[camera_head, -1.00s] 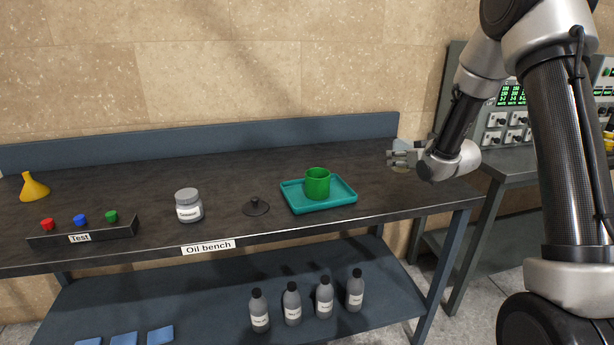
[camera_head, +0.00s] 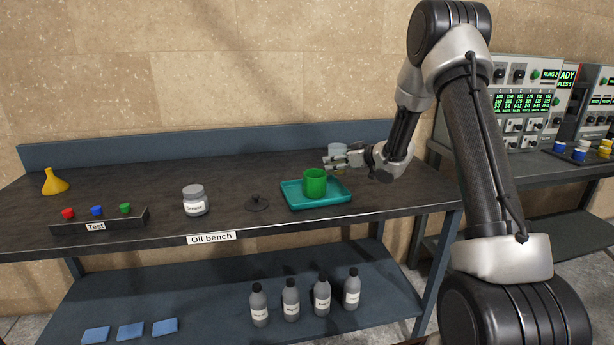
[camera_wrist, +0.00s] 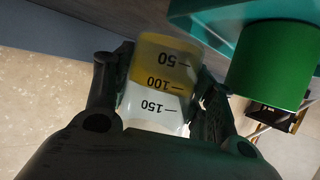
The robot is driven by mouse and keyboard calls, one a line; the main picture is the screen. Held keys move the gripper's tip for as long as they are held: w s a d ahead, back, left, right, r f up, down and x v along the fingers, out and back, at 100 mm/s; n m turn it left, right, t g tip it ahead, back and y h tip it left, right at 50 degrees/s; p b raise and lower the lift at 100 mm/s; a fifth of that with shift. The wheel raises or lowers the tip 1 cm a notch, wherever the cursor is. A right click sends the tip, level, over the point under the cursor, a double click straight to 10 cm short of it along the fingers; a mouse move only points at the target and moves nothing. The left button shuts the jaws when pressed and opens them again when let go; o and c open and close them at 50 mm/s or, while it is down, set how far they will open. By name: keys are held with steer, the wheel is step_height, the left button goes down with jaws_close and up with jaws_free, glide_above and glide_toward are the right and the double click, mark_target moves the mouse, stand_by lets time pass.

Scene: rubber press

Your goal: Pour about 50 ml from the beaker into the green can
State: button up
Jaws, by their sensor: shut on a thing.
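The green can (camera_head: 315,186) stands upright on a teal tray (camera_head: 331,201) on the bench; it also shows at the upper right of the wrist view (camera_wrist: 275,68). My gripper (camera_head: 338,165) is shut on the clear beaker (camera_wrist: 160,85), just behind and to the right of the can. In the wrist view the beaker sits between both fingers, with marks 50, 100 and 150 and yellow liquid up to near the 100 mark. In the head view the beaker (camera_head: 338,150) is small and partly hidden by the fingers. It looks about upright and apart from the can.
Several bottles (camera_head: 290,298) stand on the lower shelf. The bench back is clear.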

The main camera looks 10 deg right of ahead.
mark_target(329, 150)
steer(key=shift+s+a+r, duration=0.1)
steer(key=shift+a+r, duration=0.05)
stand_by(0.3)
steer(key=shift+s+a+r+n+t+h, duration=0.2)
steer(key=shift+a+n+t+h, duration=0.15)
steer(key=shift+n, duration=0.25)
steer(key=shift+s+a+r+n+t+h, duration=0.2)
steer(key=shift+r+n, duration=0.15)
steer(key=shift+r, duration=0.15)
steer(key=shift+s+a+r+n+t+h, duration=0.1)
steer(key=shift+a+r+n+h, duration=0.05)
steer(key=shift+r+n, duration=0.3)
steer(key=r+n, duration=0.1)
steer(key=s+a+n+t+h, duration=0.1)
steer(key=a+r+n+t, duration=0.1)
steer(key=shift+s+r+n+h, duration=0.15)
steer(key=shift+r+n+h, duration=0.15)
steer(key=shift+n+h, duration=0.1)
steer(key=shift+f+n+t+h, duration=0.3)
steer(key=shift+f+n+t, duration=0.2)
steer(key=shift+n, duration=0.6)
steer(key=shift+a+r+n+t+p, duration=0.1)
steer(key=shift+r+n+t+p, duration=0.15)
steer(key=shift+r+n+p, duration=0.2)
stand_by(1.2)
